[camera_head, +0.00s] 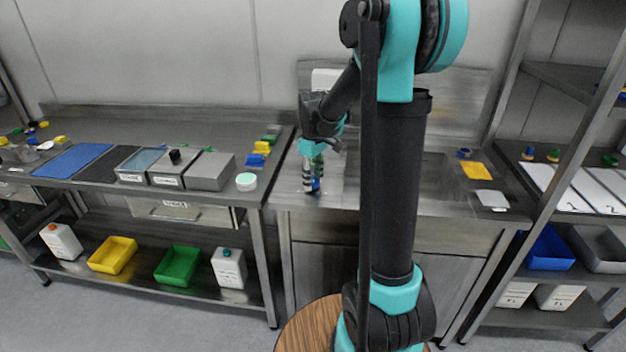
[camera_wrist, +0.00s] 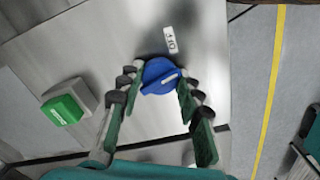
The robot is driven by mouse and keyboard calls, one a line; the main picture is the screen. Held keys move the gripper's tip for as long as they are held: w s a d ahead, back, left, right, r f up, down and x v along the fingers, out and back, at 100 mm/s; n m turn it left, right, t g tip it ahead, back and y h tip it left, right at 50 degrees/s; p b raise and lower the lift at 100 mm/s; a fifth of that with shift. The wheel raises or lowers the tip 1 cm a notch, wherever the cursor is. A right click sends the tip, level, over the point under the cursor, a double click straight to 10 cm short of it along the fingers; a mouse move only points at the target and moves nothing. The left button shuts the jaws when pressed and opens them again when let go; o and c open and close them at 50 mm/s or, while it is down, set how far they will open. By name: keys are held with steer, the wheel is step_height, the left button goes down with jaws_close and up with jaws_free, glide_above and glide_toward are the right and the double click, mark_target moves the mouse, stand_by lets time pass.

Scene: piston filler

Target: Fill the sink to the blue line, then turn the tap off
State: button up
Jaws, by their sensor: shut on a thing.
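The sink basin (camera_head: 435,165) is mostly hidden behind my arm. Water level, blue line and spout cannot be made out.
A grey box with a green top (camera_wrist: 64,109) stands left of the knob. A yellow pad (camera_head: 477,171) and a white pad (camera_head: 492,199) lie right of the basin. A bench (camera_head: 75,192) with trays stands left; a shelf rack (camera_head: 560,215) stands right.

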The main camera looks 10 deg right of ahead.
mark_target(313, 181)
steer(key=m, duration=1.1)
steer(key=shift+m, duration=0.4)
stand_by(0.3)
steer(key=o, duration=1.2)
steer(key=shift+c, duration=0.2)
steer(key=shift+r, duration=0.1)
step_height(313, 181, up, 12)
steer(key=s+d+f+n+t, duration=0.1)
steer(key=s+d+f+t, duration=0.1)
steer(key=s+f, duration=0.7)
steer(key=s+d+f+n+t, duration=0.2)
steer(key=s+f, duration=0.7)
steer(key=s, duration=0.4)
